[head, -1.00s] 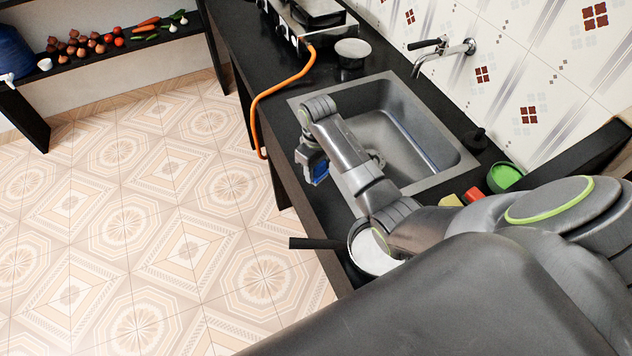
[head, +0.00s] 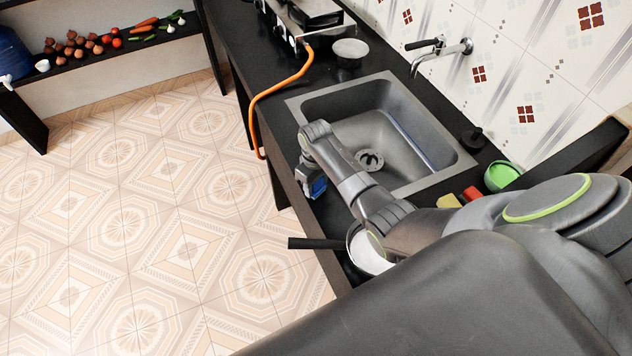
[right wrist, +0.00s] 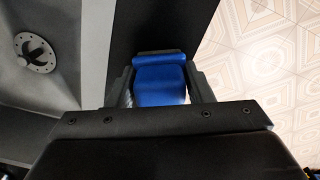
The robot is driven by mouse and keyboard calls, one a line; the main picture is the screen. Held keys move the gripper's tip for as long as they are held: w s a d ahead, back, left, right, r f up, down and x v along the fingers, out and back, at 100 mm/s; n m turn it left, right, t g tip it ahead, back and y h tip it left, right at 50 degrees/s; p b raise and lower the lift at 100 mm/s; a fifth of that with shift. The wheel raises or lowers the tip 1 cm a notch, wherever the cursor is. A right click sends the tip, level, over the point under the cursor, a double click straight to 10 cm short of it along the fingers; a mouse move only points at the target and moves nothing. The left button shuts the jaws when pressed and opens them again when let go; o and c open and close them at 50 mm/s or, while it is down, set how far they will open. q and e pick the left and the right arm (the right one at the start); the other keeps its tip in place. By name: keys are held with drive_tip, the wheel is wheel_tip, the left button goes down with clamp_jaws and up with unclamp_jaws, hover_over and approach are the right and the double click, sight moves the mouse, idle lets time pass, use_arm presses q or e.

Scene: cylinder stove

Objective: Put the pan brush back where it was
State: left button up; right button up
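The pan brush (right wrist: 160,80) shows as a blue block between the fingers of my right gripper (right wrist: 161,90) in the right wrist view. The fingers press on both its sides. In the head view my right gripper (head: 312,180) hangs over the counter strip in front of the sink, with a bit of the blue brush (head: 319,188) showing at its end. The brush's underside and any bristles are hidden, and I cannot tell whether it touches the counter. My left gripper is not in view.
The sink (head: 440,178) lies behind the gripper. A pan (head: 367,254) with its dark handle past the counter edge is nearer, partly behind my arm. A green bowl (head: 502,176), red and yellow blocks (head: 472,194), a pale bowl (head: 350,50) and an orange hose (head: 270,92) are around.

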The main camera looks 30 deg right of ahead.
drive_tip(key=o, duration=0.4)
drive_tip(key=shift+r, duration=0.25)
wheel_tip(320, 180, up, 12)
drive_tip(key=shift+f+b, duration=0.1)
drive_tip(key=shift+b, duration=0.2)
idle(0.4)
